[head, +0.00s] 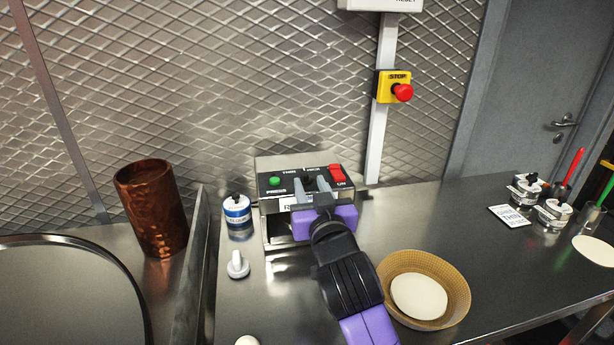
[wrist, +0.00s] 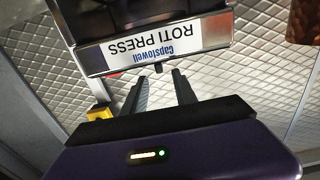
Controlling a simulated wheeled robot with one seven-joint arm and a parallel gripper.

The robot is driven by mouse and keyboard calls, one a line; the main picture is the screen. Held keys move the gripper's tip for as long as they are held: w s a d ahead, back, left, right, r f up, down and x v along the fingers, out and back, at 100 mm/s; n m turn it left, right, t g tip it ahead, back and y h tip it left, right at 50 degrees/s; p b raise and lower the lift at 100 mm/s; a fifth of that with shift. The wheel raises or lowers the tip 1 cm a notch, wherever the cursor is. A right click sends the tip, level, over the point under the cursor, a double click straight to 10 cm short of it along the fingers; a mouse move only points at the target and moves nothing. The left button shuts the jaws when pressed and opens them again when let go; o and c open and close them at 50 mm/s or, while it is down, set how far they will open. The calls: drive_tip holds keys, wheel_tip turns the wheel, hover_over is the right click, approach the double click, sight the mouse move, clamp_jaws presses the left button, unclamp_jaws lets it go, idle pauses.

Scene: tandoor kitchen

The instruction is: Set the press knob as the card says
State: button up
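The steel roti press (head: 262,170) stands against the wall, with a black panel on top lettered THIN at the left, a partly covered word at the right, and PRESS by a green button (head: 275,181). A dark knob (head: 309,179) shows behind my gripper; its pointing direction is hidden. My gripper (head: 311,186) is at the front of the panel, its two grey fingers apart on either side of the knob's place; contact cannot be told. The wrist view shows the fingers (wrist: 163,92) apart beneath the ROTI PRESS label (wrist: 160,42). A white card (head: 510,216) lies at right, seemingly reading THIN.
A white-blue tin (head: 237,212) and a loose white knob-like piece (head: 237,265) are left. A basket (head: 455,311) with dough is in front right. A red stop button (head: 402,92) is on the wall.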

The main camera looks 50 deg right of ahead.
sight(306, 176)
drive_tip(key=shift+x, duration=2)
clamp_jaws()
